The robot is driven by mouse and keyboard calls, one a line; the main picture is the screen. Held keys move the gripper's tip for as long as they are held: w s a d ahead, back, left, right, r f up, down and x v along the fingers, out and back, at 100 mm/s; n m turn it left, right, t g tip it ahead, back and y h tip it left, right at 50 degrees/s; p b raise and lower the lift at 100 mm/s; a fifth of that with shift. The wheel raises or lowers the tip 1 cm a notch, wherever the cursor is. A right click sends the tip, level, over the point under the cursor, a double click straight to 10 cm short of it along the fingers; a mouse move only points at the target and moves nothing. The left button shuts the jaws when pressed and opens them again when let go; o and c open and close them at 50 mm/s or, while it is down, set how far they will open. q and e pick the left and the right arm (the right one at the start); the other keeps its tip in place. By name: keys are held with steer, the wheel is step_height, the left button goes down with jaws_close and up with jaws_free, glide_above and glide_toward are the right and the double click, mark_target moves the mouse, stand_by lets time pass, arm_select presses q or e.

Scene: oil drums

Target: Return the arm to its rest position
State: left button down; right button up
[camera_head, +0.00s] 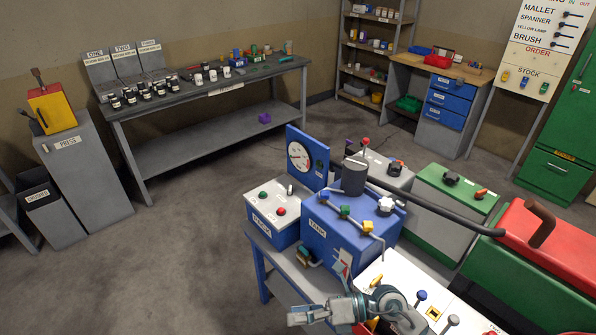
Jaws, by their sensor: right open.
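My right gripper (316,293) is at the bottom middle of the head view, with my grey and teal wrist behind it at the lower right. Its fingers are spread apart and I see nothing between them. It is in front of the blue tank box (325,230), near the front edge of the grey bench (283,263); the exact gap cannot be told. My left arm and left gripper are not in view.
A white panel (400,270) with levers lies close to my wrist. A red and green machine (545,245) is at the right. The floor (180,265) at left is clear.

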steer(key=w+d+r+m+t+y, duration=0.25)
steer(key=r+m+t+y, duration=0.25)
steer(key=r+m+t, duration=0.35)
steer(key=w+d+f+m+t+h, duration=0.25)
steer(key=d+m+t+h, duration=0.2)
steer(key=m+t, duration=0.35)
steer(key=w+d+f+m+t+h, duration=0.2)
steer(key=w+d+m+t+h, duration=0.3)
steer(key=m, duration=0.5)
steer(key=s+d+f+m+g+h, duration=0.2)
steer(key=d+f+m+g+h, duration=0.15)
steer(key=f+m+h, duration=0.4)
steer(key=s+d+f+m+g+h, duration=0.15)
steer(key=d+f+m+h, duration=0.3)
steer(key=f, duration=0.55)
steer(key=s+d+f+m+g, duration=0.25)
steer(key=s+f+g, duration=0.95)
steer(key=s+f, duration=0.7)
steer(key=s+f+g, duration=0.1)
steer(key=s+f, duration=0.2)
steer(key=f, duration=1.8)
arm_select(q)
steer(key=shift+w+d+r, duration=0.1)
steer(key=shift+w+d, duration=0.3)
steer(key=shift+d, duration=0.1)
arm_select(e)
steer(key=s+d+f+g, duration=0.1)
steer(key=s+f, duration=1.3)
steer(key=f, duration=0.2)
steer(key=shift+d, duration=0.15)
